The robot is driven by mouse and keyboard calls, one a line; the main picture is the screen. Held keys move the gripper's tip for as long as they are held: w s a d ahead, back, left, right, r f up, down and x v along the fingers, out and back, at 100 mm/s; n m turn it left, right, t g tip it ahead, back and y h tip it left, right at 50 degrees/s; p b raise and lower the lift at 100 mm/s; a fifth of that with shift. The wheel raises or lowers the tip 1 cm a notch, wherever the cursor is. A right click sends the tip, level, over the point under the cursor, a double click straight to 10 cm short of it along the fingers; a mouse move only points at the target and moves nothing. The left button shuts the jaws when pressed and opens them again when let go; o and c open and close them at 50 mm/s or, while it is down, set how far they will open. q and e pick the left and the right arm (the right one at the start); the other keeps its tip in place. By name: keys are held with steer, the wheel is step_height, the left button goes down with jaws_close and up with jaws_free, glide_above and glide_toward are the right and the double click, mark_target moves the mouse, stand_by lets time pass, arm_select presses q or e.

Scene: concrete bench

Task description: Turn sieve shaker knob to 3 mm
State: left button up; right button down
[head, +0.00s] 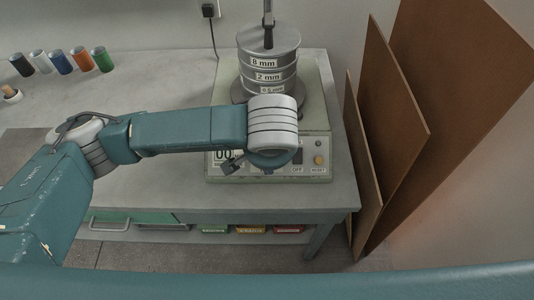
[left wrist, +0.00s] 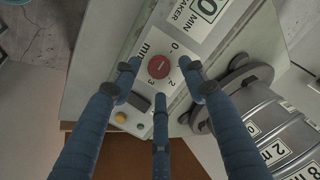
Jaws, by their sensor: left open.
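The red knob (left wrist: 158,67) sits on the shaker's pale front panel in the left wrist view. Marks 0, 2, 3 and "mm" ring it; another mark may be hidden by a finger. A short line shows on its face, but I cannot tell surely which mark it points to. My three-fingered left gripper (left wrist: 160,77) is open, its fingertips spread around the knob, without clear contact. In the head view my left wrist covers the knob and most of the gripper. The sieve shaker (head: 318,120) carries stacked metal sieves (head: 282,50). My right gripper is not in view.
A yellow button (head: 318,160) and a dark switch (left wrist: 140,101) are on the panel near the knob. Brown boards (head: 390,110) lean right of the bench (head: 180,75). Several coloured cylinders (head: 82,60) stand at the back left. The bench between is mostly clear.

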arm_select(q)
steer(key=shift+x, duration=1.55)
steer(key=shift+c, duration=0.5)
